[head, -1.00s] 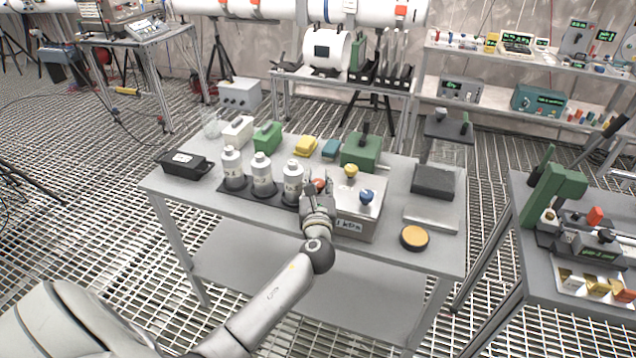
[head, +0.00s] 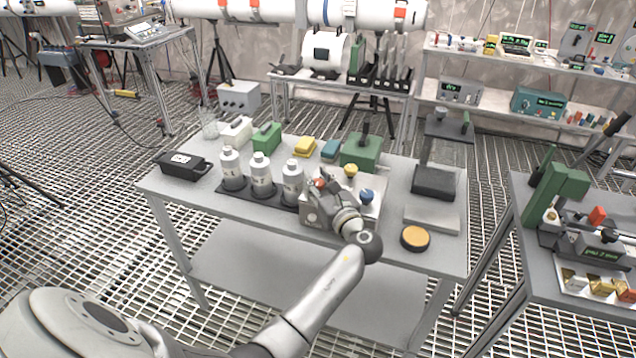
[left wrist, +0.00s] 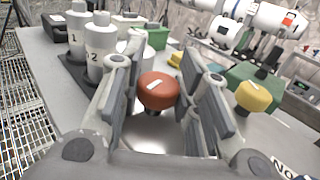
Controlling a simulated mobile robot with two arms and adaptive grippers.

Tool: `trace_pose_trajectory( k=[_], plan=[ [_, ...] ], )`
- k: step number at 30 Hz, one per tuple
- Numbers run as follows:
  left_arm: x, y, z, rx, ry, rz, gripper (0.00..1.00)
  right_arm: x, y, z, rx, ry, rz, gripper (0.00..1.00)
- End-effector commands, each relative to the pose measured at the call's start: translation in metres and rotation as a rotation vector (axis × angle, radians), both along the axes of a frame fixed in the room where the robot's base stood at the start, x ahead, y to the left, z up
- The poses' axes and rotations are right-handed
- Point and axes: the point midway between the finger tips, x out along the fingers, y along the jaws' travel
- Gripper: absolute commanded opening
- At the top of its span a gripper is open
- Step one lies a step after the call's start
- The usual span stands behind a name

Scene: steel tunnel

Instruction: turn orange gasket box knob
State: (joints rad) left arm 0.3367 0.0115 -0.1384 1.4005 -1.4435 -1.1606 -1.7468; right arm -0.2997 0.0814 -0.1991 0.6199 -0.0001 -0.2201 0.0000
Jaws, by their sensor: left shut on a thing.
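The orange-red knob (left wrist: 158,92) with a pale mark on top stands on the grey metal box (head: 312,214) on the middle table. My left gripper (head: 321,186) reaches it from the front right and is shut on it. In the left wrist view its fingers (left wrist: 160,98) stand on both sides of the knob. In the head view the knob is mostly hidden by the gripper. A yellow knob (head: 351,171) and a blue knob (head: 366,195) are on the same box, to the right of the gripper. My right gripper is not in view.
Several numbered bottles (head: 261,175) stand in a dark rack left of the box. A green block (head: 361,152) stands behind it. A yellow-topped disc (head: 415,237) and a grey plate (head: 431,219) lie to the right. The table's front left is clear.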

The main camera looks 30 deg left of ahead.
Motion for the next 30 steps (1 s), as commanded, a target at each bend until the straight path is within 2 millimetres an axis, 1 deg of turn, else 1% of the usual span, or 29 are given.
trace_pose_trajectory(
  k=[7,8,12,13,23,26,30],
  plan=[
    [0.0,0.0,-0.001,-0.002,0.001,0.0,0.06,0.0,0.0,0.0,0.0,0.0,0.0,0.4],
    [0.0,0.0,-0.001,-0.002,0.001,0.0,0.33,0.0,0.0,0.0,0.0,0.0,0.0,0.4],
    [0.0,0.0,-0.001,-0.001,0.001,-0.001,0.51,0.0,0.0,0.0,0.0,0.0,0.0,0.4],
    [0.0,0.0,-0.001,-0.001,0.001,-0.001,0.53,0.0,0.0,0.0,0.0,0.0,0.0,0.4],
    [-0.001,-0.002,-0.001,-0.001,0.001,-0.002,0.53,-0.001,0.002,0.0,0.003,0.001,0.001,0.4],
    [-0.005,-0.009,-0.001,-0.002,0.001,-0.003,0.53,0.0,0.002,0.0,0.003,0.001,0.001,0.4],
    [-0.018,-0.031,-0.002,-0.003,0.002,-0.004,0.53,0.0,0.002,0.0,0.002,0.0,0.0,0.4]
  ],
)
